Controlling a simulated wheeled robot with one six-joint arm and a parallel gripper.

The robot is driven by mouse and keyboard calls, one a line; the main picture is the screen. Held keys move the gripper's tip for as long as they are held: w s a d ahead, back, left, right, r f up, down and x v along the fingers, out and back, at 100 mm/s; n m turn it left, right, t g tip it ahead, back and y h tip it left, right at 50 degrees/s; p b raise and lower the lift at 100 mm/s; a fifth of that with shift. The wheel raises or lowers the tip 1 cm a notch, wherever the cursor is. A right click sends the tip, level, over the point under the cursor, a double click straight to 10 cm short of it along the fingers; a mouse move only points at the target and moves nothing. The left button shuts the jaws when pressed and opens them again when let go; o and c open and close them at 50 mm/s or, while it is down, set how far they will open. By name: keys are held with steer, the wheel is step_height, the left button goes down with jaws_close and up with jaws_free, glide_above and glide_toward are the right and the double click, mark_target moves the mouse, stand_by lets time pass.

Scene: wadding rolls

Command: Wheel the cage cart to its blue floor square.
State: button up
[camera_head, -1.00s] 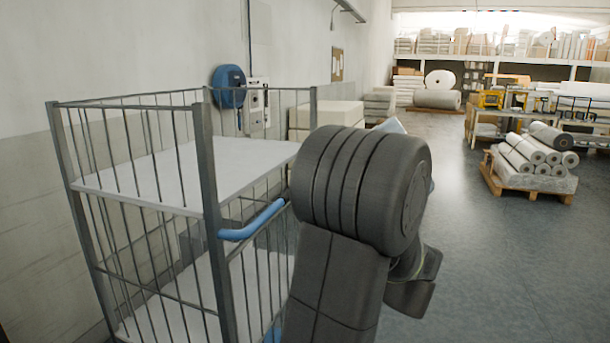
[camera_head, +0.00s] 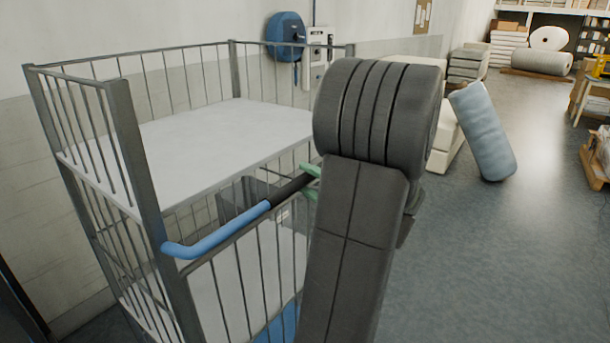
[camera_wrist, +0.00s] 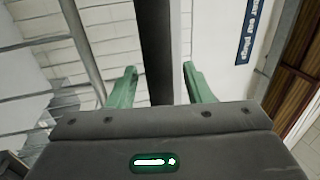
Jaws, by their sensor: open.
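The cage cart (camera_head: 133,150) stands at the left by the wall, with a grey bar frame and pale shelves. Its handle (camera_head: 215,242) runs across the near side, blue with a black middle grip (camera_head: 290,190). My gripper (camera_head: 311,180) has green fingers, partly hidden by my arm, at the right end of the black grip. In the wrist view my gripper (camera_wrist: 159,86) is open, and a dark bar (camera_wrist: 155,45), apparently the grip, passes between the fingers with gaps. A blue patch (camera_head: 283,322) shows low through the bars; I cannot tell whether it is the floor square.
A pale blue roll (camera_head: 483,130) leans against pale stacked blocks (camera_head: 444,125) right of the cart. A blue wall device (camera_head: 286,36) hangs behind the cart. Pallets and tables stand far right. The grey floor (camera_head: 500,260) at right is open.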

steer(key=shift+w+a+r, duration=0.1)
steer(key=shift+w+a, duration=0.25)
steer(key=shift+a, duration=0.1)
jaws_close()
steer(key=f+b+x, duration=0.2)
steer(key=b+x, duration=0.3)
steer(key=x, duration=0.8)
steer(key=shift+w+a+f, duration=0.3)
steer(key=shift+a, duration=0.05)
steer(key=shift+s+d, duration=0.1)
jaws_free()
